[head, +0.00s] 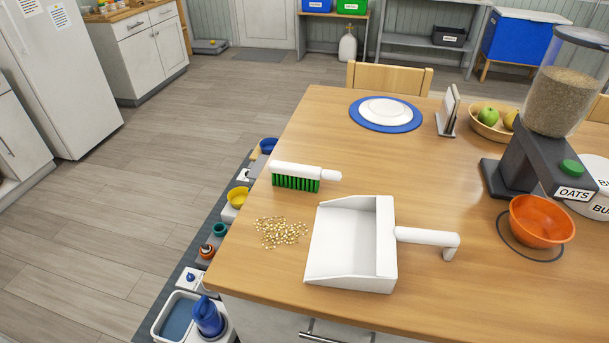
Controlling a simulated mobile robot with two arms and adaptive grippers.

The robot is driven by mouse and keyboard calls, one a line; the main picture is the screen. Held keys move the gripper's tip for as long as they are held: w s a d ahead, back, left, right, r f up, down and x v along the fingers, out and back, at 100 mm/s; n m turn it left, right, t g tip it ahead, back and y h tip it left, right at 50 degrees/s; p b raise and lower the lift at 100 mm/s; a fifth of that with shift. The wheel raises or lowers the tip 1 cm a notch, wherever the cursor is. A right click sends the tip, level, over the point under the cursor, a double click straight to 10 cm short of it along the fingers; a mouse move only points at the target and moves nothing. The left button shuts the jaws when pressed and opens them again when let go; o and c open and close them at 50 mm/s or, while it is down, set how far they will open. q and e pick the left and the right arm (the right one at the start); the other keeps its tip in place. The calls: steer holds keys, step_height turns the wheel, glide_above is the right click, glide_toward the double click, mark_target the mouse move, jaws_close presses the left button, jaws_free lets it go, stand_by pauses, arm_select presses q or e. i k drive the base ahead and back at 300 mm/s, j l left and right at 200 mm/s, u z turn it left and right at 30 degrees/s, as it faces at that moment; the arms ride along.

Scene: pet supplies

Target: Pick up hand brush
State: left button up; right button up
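The hand brush (305,172) has a white back and handle and green bristles. It lies on the wooden table (450,272) near its left edge, bristles down, with the handle pointing right. A small pile of grains (281,232) lies below it in the picture. A white dustpan (345,245) stands to the right of the grains, its handle pointing right. Neither of my grippers shows in the head view.
A blue-rimmed white plate (386,112), a napkin holder (448,112), a fruit bowl (487,124), an oats dispenser (548,140) and an orange bowl (541,221) stand on the table. A chair (389,77) is behind it. Bowls and containers stand on a mat at the table's left.

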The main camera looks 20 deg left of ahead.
mark_target(298, 175)
steer(key=j+z, duration=0.25)
steer(key=k+j+z, duration=0.2)
steer(key=j, duration=0.3)
steer(key=j+z, duration=0.25)
steer(key=k+j+z, duration=0.2)
steer(key=j, duration=0.25)
steer(key=j+z, duration=0.25)
steer(key=k+j, duration=0.05)
